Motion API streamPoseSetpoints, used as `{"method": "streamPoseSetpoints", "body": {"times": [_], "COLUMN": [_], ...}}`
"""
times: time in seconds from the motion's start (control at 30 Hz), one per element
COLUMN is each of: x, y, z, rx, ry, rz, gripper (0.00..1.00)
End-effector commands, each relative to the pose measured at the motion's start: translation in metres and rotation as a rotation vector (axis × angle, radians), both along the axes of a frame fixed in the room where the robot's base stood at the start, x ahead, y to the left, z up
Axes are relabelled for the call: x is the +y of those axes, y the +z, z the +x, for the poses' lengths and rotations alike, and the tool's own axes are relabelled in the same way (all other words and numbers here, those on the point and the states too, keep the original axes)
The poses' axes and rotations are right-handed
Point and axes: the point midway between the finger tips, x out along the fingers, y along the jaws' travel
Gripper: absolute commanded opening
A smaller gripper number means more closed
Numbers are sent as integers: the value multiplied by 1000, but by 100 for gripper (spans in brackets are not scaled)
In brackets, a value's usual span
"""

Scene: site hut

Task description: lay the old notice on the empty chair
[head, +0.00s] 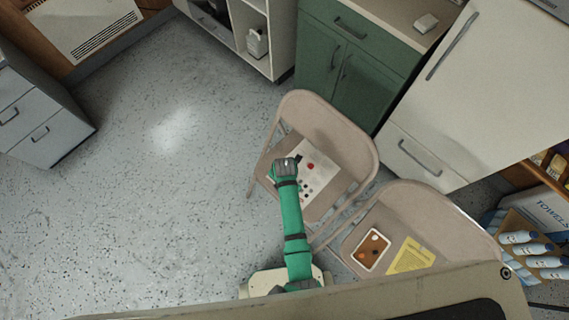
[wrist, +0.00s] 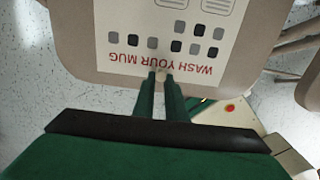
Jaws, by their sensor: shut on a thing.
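The old notice (head: 321,174) is a white sheet with a red dot and dark marks. In the wrist view the notice (wrist: 165,25) reads "WASH YOUR MUG" and has rows of grey and black squares. My gripper (head: 294,163) is shut on its near edge; the fingertips (wrist: 160,74) meet just at the lettering. The notice is over the seat of the left beige folding chair (head: 345,148), whose seat (wrist: 75,40) shows around the sheet. I cannot tell whether the sheet touches the seat. Nothing else shows on this chair.
A second folding chair (head: 405,205) stands close at the right, bearing a brown tray (head: 371,251) and a yellow paper (head: 410,257). Green cabinets (head: 345,60) and a white fridge (head: 480,75) stand behind. The speckled floor at left is clear.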

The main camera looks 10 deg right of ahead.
Motion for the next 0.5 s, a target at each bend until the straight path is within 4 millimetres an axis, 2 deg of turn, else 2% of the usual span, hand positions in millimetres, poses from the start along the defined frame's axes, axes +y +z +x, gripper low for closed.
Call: {"method": "streamPoseSetpoints", "body": {"times": [0.5], "x": [0], "y": [-6], "z": [0], "rx": [0], "ry": [0], "rz": [0], "gripper": [0]}}
